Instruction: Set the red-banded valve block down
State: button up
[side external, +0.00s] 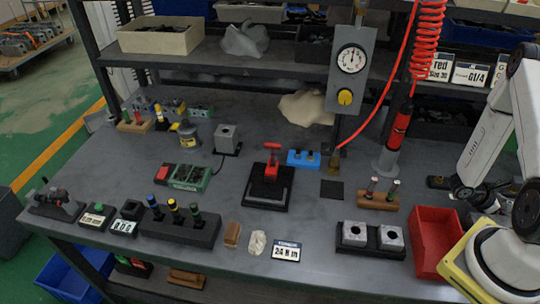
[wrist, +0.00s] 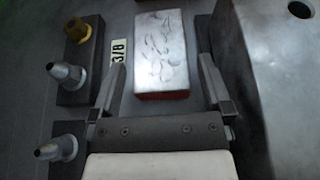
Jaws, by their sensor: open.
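In the wrist view a metal block (wrist: 158,45) with a pale, scratched top face has a red-orange band along its near lower edge. It looks like the red-banded valve block. My gripper (wrist: 162,65) is open, with one finger on each side of the block's near part. A gap shows between the block and each finger. I cannot tell whether the block rests on the surface beneath. In the side view my arm comes in from the right, and I cannot clearly make out the gripper or the red-banded block there.
In the wrist view, dark holders with metal fittings (wrist: 66,75) and a 3/8 label (wrist: 119,50) are left. A large grey block (wrist: 260,70) with a hole is close right. The side view shows a red bin (side external: 436,240) and two metal blocks on a black stand (side external: 371,241).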

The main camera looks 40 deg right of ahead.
jog(key=shift+v, duration=5.2)
jog(key=shift+f, duration=0.1)
jog(key=shift+a, duration=0.1)
jog(key=shift+w+a+r, duration=0.3)
jog(key=shift+a, duration=0.05)
jog(key=w+a+r+m+t+y, duration=0.3)
jog(key=w+a+r+t, duration=0.1)
jog(key=a, duration=0.5)
jog(key=w+a+r+m+t+y, duration=0.3)
jog(key=w+a+r, duration=0.3)
jog(key=a, duration=0.4)
jog(key=w+a+r+m+t+y, duration=0.3)
jog(key=w+a+r+t, duration=0.2)
jog(key=a, duration=0.5)
jog(key=shift+w, duration=0.5)
jog(key=shift+d+f, duration=0.1)
